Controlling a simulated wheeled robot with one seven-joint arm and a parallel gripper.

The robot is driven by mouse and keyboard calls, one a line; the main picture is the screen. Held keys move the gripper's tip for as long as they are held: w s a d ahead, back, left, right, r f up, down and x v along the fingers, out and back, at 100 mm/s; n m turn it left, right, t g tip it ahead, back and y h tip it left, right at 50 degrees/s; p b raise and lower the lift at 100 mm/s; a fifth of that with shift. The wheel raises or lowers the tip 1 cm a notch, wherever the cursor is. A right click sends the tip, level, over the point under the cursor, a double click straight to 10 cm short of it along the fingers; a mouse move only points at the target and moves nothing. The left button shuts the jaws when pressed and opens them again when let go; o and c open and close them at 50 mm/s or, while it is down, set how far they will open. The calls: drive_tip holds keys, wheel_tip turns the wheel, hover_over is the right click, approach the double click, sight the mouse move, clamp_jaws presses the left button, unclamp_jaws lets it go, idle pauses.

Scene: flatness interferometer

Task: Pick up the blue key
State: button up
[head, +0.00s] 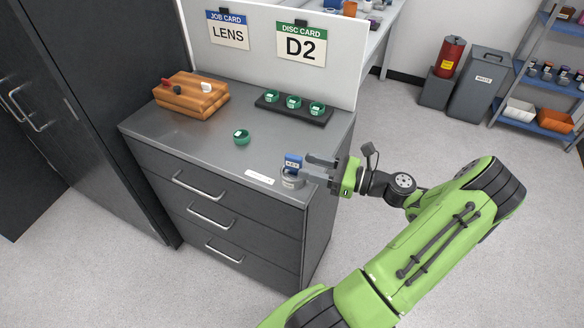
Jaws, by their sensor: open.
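The blue key (292,161) is a small blue piece with a pale label. It stands up at a round grey holder (292,181) near the front right corner of the grey cabinet top (215,150). My gripper (308,165) reaches in from the right, lying level, with its fingertips close to the key's right side. Its fingers are apart. I cannot tell whether a fingertip touches the key or is partly around it.
A white label strip (259,177) lies left of the holder. A green ring (241,137) sits mid-top. A black tray (318,119) with several green rings and an orange block (188,98) with coloured pieces stand behind. A white panel (235,62) closes the back.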

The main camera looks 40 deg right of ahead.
sight(285, 160)
drive_tip(key=b+x, duration=0.1)
drive_tip(key=x, duration=0.6)
drive_tip(key=shift+a+r+b, duration=0.1)
drive_tip(key=shift+a+b, duration=0.05)
drive_tip(key=shift+b, duration=0.25)
drive_tip(key=shift+s+r, duration=0.1)
clamp_jaws()
